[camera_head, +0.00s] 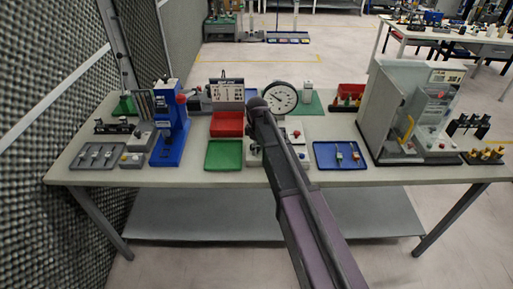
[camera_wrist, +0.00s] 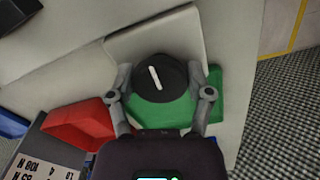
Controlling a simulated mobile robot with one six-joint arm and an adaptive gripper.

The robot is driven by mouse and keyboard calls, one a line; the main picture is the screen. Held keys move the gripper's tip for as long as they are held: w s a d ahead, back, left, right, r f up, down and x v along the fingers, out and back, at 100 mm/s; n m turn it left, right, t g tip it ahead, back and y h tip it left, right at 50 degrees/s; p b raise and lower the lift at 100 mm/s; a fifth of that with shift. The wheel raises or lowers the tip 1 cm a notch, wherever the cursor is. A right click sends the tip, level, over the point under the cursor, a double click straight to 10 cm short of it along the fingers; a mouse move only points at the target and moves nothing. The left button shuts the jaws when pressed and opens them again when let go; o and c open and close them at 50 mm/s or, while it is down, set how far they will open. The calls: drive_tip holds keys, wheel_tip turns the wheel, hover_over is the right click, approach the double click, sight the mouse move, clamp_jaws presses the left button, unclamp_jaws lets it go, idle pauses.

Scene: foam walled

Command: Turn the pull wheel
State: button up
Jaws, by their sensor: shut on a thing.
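The pull wheel (camera_wrist: 160,84) is a black round knob with a white line across its face, seen in the wrist view. The white line is tilted slightly from upright in the picture. My gripper (camera_wrist: 158,75) has one finger on each side of the wheel and is shut on it. The wheel sits over a pale surface, with green behind it. In the head view my own arm hides the wheel and my fingers. Only parts of a pale box (camera_head: 298,157) with a red button show beside the arm.
A green tray (camera_head: 223,155) and a red bin (camera_head: 227,124) are left of my arm. A blue tray (camera_head: 339,155) with small parts lies to the right. A round dial (camera_head: 280,98) stands behind. A blue press (camera_head: 170,125) and a grey cabinet (camera_head: 395,105) stand farther out.

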drive_tip(key=shift+m, duration=0.4)
drive_tip(key=m, duration=0.3)
drive_tip(key=shift+s, duration=0.15)
drive_tip(key=m, duration=1.1)
drive_tip(key=shift+s+a, duration=0.1)
drive_tip(key=shift+a, duration=0.05)
idle(0.5)
drive_tip(key=o, duration=1.1)
drive_tip(key=shift+o, duration=0.2)
drive_tip(key=shift+n, duration=0.3)
